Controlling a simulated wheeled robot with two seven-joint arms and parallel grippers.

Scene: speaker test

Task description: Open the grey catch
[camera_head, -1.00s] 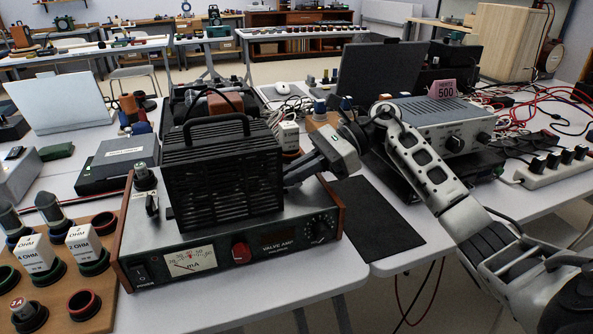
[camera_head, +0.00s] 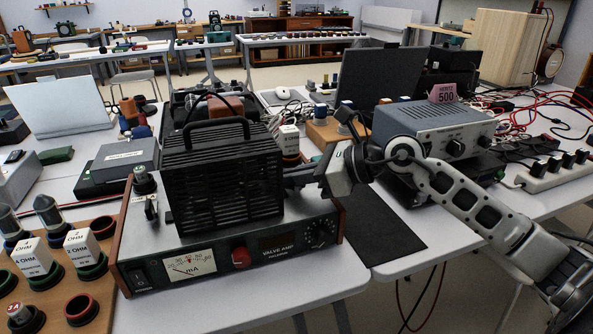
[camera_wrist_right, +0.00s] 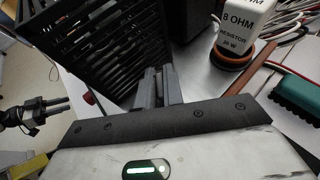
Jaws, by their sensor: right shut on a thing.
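The valve amp (camera_head: 231,258) has a black slatted cage (camera_head: 225,185) on top, which also shows in the right wrist view (camera_wrist_right: 88,50). My right gripper (camera_head: 292,178) is at the cage's right side. In the right wrist view its grey fingers (camera_wrist_right: 160,88) are close together by the cage's lower edge. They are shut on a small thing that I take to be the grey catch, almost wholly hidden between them. A dark gripper-like shape, seemingly my left gripper (camera_wrist_right: 58,105), shows at the left of the wrist view; its jaw state is unclear.
Another small catch (camera_head: 151,208) is at the cage's left side. A grey power unit (camera_head: 435,130) is to the right, and a wooden board with resistors (camera_head: 103,262) is at the front left. A black mat (camera_head: 375,225) lies clear.

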